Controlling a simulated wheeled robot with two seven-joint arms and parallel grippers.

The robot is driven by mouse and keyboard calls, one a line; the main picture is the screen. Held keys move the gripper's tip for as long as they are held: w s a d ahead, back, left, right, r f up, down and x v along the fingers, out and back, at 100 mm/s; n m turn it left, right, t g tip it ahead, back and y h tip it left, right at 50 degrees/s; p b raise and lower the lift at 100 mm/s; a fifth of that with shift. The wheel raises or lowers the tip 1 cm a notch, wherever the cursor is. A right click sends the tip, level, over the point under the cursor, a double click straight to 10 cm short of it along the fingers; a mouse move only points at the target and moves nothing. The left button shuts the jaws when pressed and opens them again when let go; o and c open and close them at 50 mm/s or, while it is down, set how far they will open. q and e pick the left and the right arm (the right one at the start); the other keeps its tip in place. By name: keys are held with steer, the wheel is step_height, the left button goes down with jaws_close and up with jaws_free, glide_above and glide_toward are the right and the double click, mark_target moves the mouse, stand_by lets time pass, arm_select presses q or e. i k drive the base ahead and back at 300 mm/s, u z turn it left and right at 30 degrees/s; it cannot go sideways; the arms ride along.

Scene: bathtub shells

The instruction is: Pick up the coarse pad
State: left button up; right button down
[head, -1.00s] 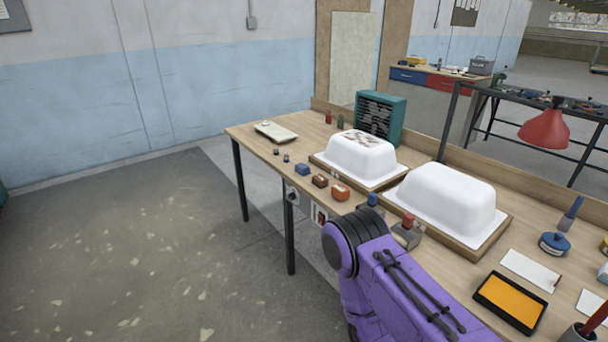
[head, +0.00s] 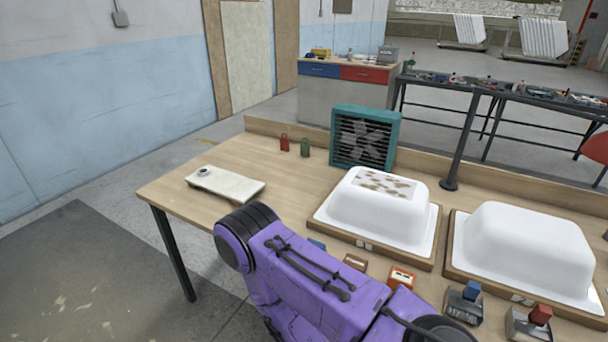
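Small blocks lie along the front of the workbench (head: 290,178): a blue block (head: 316,244) partly hidden behind my purple arm, a brown block (head: 355,262) and an orange block (head: 401,277) with a pale label. I cannot tell which one is the coarse pad. A grey block with a blue top (head: 463,302) and one with a red top (head: 528,324) sit farther right. My purple arm link crosses the bottom of the view in front of the bench. Neither gripper shows.
Two white tub shells stand on wooden bases, the left one (head: 375,215) with brown patches on top, the right one (head: 525,250) plain. A teal fan (head: 365,138), red and green small items (head: 294,145) and a pale board (head: 225,184) stand farther back. The bench's left middle is clear.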

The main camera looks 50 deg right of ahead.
mark_target(360, 264)
steer(key=i, duration=0.85)
steer(key=z, duration=2.65)
